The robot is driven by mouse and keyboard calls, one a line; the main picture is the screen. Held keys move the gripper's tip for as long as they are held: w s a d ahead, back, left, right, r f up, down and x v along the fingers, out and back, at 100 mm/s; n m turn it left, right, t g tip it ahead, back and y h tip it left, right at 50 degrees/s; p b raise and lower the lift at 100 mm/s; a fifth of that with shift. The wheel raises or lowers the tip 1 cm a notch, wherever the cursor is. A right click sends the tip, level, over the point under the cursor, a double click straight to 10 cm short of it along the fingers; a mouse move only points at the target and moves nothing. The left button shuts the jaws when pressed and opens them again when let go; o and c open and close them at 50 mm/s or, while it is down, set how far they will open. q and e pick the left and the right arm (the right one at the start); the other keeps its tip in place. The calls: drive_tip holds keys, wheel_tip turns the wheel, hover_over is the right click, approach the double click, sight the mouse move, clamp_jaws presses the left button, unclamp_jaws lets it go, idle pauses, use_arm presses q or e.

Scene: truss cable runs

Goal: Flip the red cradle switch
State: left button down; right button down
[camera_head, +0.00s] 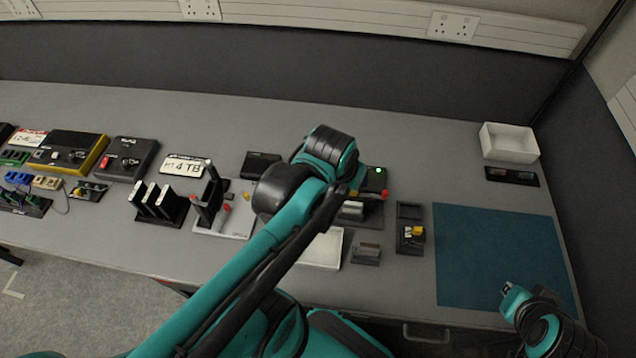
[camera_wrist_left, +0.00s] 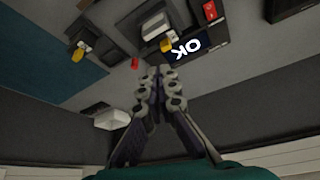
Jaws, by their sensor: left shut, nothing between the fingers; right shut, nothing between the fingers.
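A small red switch-like part (camera_wrist_left: 210,10) sits on a dark housing at the top of the left wrist view, beside a cradle (camera_wrist_left: 155,22) with a pale block. I cannot tell for certain that it is the cradle switch. My left gripper (camera_wrist_left: 160,76) is shut and empty, apart from the red parts in that picture. In the head view my left arm covers part of this area. My right gripper (camera_head: 506,288) is shut and empty by the blue mat.
The blue mat (camera_head: 495,250) lies on the right of the grey bench, with a white bin (camera_head: 508,143) behind it. Black card holders (camera_head: 160,203) and switch boxes (camera_head: 128,158) stand to the left. A dark fixture with a yellow part (camera_head: 411,238) stands left of the mat.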

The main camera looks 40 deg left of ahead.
use_arm(q)
drive_tip(key=w+a+f+n+g+p, duration=0.1)
drive_tip(key=w+a+f+n+g, duration=0.1)
drive_tip(key=a, duration=1)
drive_tip(key=f+n+g, duration=0.1)
drive_tip(key=n+g, duration=0.1)
drive_tip(key=g, duration=0.1)
drive_tip(key=shift+w+h+p, duration=0.3)
drive_tip(key=shift+w, duration=0.05)
drive_tip(key=shift+f, duration=0.15)
wheel_tip(320, 180, down, 14)
drive_tip(key=b, duration=0.6)
drive_tip(key=shift+s+d, duration=0.1)
